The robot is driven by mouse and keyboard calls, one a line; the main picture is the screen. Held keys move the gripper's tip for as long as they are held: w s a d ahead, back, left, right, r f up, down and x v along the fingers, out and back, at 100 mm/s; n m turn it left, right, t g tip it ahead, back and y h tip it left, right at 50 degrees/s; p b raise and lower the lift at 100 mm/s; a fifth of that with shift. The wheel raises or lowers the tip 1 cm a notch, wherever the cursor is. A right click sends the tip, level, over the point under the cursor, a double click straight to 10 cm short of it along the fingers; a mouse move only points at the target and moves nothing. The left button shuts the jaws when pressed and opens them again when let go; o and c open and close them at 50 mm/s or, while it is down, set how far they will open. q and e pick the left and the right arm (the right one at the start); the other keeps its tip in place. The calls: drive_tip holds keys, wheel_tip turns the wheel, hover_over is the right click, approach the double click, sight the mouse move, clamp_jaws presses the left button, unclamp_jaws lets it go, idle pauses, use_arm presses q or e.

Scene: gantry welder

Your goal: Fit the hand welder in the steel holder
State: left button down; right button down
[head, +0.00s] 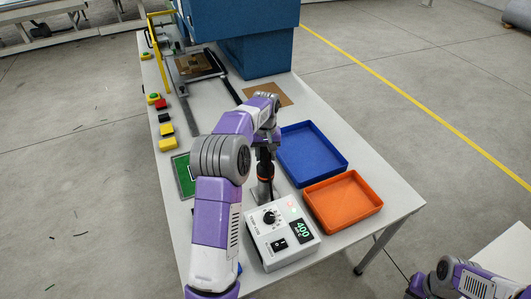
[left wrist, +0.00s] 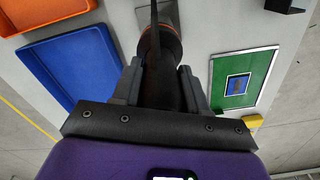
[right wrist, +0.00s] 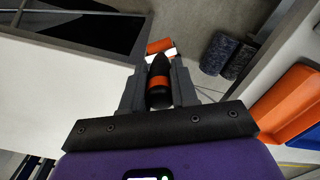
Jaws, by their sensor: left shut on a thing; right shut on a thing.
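My left gripper (head: 265,143) is shut on a dark upright tool with an orange ring, which I take as the hand welder (head: 264,168). It hangs just behind the white control box (head: 282,232). In the left wrist view the tool (left wrist: 160,68) sits between the fingers, and a grey metal part, probably the steel holder (left wrist: 172,14), shows beyond its orange ring. I cannot tell whether they touch. My right gripper (right wrist: 159,85) is shut on a black piece with an orange band (right wrist: 159,83). In the head view the right gripper is out of frame.
A blue tray (head: 312,152) and an orange tray (head: 343,199) lie right of the tool. A green framed board (head: 184,176) lies left, partly behind my left arm. Yellow blocks (head: 167,130) line the left table edge. A blue machine (head: 245,40) stands at the back.

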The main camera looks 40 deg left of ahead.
use_arm(q)
drive_tip(key=c, duration=0.5)
unclamp_jaws()
